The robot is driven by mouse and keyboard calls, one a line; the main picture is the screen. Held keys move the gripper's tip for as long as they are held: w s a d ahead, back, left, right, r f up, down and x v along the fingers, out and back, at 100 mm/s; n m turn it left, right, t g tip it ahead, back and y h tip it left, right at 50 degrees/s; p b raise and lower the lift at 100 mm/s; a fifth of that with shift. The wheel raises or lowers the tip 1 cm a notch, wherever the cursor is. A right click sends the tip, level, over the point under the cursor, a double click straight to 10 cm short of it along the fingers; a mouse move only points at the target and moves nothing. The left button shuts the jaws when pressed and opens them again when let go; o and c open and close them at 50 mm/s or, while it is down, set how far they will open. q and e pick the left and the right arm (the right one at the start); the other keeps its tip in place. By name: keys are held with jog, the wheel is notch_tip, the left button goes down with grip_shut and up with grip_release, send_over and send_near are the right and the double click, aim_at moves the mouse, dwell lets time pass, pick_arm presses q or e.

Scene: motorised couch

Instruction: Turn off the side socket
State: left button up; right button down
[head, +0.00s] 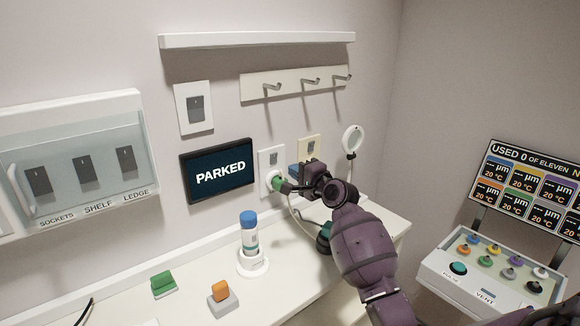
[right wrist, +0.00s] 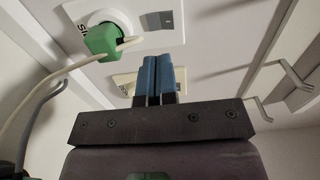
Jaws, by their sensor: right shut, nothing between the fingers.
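The white wall socket plate (head: 271,158) has a grey rocker switch in its upper part and a green plug (head: 278,183) in its round outlet. In the right wrist view the switch (right wrist: 158,20) shows beside the green plug (right wrist: 101,40), with a partly cut-off label. My right gripper (head: 293,171) is just right of this plate. Its blue fingertips (right wrist: 159,70) are together and empty, apart from the switch in the picture. I cannot tell whether they touch the wall. My left gripper is not in view.
A cream switch plate (head: 309,148) is right of the socket. A screen reading PARKED (head: 218,172) is to its left. Hooks (head: 311,82) hang above. A cable runs from the plug. A blue-capped bottle (head: 249,231) stands on the counter. A covered switch panel (head: 85,165) is at left.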

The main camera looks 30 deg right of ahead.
jog(key=s, duration=0.6)
jog(key=shift+d+r, duration=0.2)
jog(key=shift+d, duration=0.05)
